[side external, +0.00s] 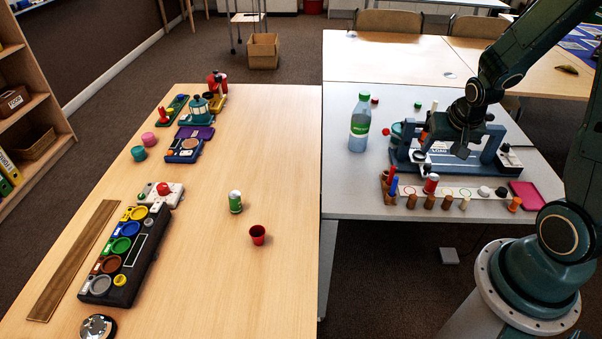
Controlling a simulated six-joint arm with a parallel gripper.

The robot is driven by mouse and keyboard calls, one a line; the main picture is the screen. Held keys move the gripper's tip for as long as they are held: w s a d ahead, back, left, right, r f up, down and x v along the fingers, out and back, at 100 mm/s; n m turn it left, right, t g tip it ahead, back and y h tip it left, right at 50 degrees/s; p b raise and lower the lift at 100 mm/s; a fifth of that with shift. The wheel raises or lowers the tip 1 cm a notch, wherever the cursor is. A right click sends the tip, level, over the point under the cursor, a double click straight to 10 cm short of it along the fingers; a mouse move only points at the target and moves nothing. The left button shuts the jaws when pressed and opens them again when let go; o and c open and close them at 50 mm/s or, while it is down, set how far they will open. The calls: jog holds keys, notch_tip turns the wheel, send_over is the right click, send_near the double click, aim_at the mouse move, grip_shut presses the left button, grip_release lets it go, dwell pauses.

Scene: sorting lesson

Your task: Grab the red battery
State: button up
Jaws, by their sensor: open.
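A red cylinder with a white band (431,184), which looks like the red battery, stands upright on the grey table, by a pale strip with several pegs. The jaws are open and apart from the red cylinder. I cannot tell if anything lies between the fingers. A similar green and white cylinder (235,201) stands on the wooden table.
A bottle (360,124) stands left of the device. The pale peg strip (483,201) and a pink-red tray (527,195) lie in front.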

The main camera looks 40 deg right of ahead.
jog(key=m, duration=0.1)
send_near(434, 177)
jog(key=r, duration=0.1)
jog(key=shift+a+g, duration=0.3)
jog(key=shift+a, duration=0.15)
jog(key=shift+x, duration=4.2)
jog(key=shift+d, duration=0.15)
jog(key=shift+d+x, duration=0.15)
jog(key=shift+x, duration=1.15)
jog(key=shift+d+x, duration=0.1)
jog(key=shift+x, duration=1.2)
jog(key=shift+r, duration=0.1)
